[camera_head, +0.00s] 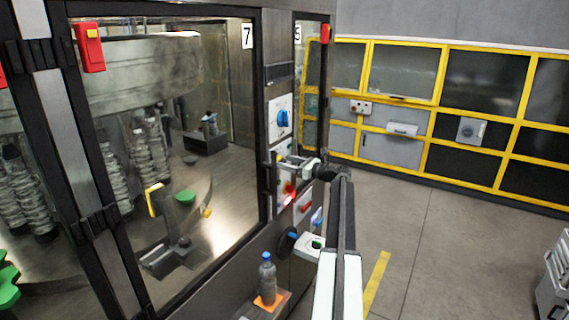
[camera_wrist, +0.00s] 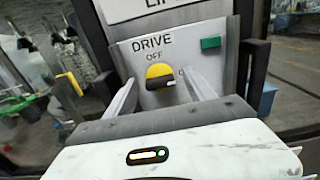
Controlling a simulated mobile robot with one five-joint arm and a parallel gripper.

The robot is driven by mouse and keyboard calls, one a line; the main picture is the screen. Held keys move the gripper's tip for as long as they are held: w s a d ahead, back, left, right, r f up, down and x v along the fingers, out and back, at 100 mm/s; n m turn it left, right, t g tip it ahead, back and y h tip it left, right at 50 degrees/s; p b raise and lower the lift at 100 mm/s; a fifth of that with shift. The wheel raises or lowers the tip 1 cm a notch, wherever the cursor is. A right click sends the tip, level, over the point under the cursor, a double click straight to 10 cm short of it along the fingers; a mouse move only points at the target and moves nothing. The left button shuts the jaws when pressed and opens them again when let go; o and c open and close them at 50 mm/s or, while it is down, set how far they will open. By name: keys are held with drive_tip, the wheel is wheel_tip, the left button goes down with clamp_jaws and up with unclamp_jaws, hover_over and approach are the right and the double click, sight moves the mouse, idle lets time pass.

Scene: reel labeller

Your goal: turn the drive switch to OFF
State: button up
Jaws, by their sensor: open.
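The drive switch (camera_wrist: 158,74) is a yellow round knob with a black handle on a grey plate marked DRIVE. OFF is printed above the knob, and a partly hidden label starting with O is at its right. The black handle lies about level, its pale-marked end toward the right label. My gripper (camera_wrist: 162,90) is open, one finger on each side of the knob; I cannot tell whether either touches it. In the head view my gripper (camera_head: 283,163) is at the machine's control column, and the switch itself cannot be made out behind it.
A green block (camera_wrist: 211,43) sits right of the DRIVE lettering. In the head view a blue knob (camera_head: 283,118) is above my gripper and a red switch (camera_head: 303,206) below. A bottle (camera_head: 267,279) stands on an orange pad.

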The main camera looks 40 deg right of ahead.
drive_tip(key=shift+w+a, duration=0.1)
drive_tip(key=shift+w, duration=0.25)
clamp_jaws()
drive_tip(key=c, duration=1.4)
unclamp_jaws()
drive_tip(key=shift+o, duration=0.2)
drive_tip(key=n, duration=0.4)
drive_tip(key=shift+a, duration=0.1)
drive_tip(key=n, duration=0.4)
drive_tip(key=shift+s+f+n, duration=0.1)
drive_tip(key=shift+n, duration=0.2)
drive_tip(key=n, duration=0.9)
drive_tip(key=shift+a+f, duration=0.15)
drive_tip(key=shift+f, duration=0.05)
drive_tip(key=shift+n, duration=0.3)
